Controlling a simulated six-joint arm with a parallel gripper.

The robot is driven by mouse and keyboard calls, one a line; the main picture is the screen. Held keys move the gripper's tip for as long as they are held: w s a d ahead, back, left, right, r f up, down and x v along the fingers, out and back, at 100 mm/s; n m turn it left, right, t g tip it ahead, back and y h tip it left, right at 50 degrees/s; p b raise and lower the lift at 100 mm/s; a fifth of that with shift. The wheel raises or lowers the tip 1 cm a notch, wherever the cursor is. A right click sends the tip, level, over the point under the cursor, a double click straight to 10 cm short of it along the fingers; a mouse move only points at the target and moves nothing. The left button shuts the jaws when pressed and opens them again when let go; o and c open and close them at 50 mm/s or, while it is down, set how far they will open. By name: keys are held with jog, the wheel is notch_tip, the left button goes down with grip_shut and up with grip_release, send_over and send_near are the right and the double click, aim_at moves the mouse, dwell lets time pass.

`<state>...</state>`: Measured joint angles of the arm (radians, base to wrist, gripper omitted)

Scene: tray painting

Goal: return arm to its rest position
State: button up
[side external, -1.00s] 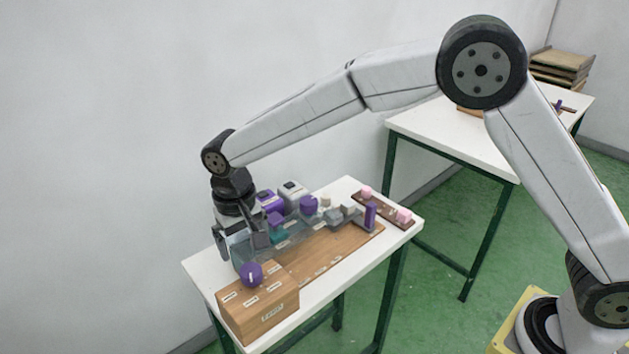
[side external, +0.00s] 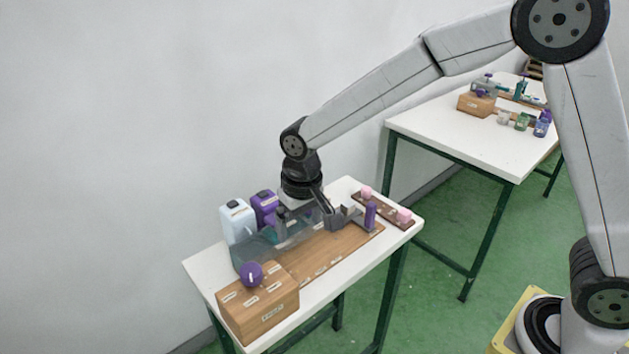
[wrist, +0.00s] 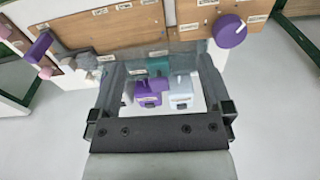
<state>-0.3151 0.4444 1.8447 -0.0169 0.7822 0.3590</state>
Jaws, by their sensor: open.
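My gripper (side external: 304,214) is open and points down over the back part of the small white table (side external: 340,287) in the side view. Nothing shows between its fingers there. In the wrist view my gripper (wrist: 163,72) has its two fingers spread apart. A purple container (wrist: 150,92) and a pale blue container (wrist: 181,92) show between and beyond them, and I cannot tell how far below they are. My arm reaches in from the right. The gripper hides part of the equipment behind it.
The table holds a wooden board (side external: 318,252), a wooden box (side external: 262,308) with a purple knob (side external: 251,274), a pale blue container (side external: 238,218) and a purple upright piece (side external: 370,214). Pink knobs stand on a brown strip (side external: 385,208). A second table (side external: 450,140) with items stands behind, at right.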

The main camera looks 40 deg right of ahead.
jog(key=s+d+f+t, duration=0.1)
jog(key=s+d+f, duration=0.1)
jog(key=s+d, duration=1.1)
jog(key=shift+s+d+t, duration=0.4)
jog(key=shift+s, duration=0.55)
jog(key=shift+w, duration=0.15)
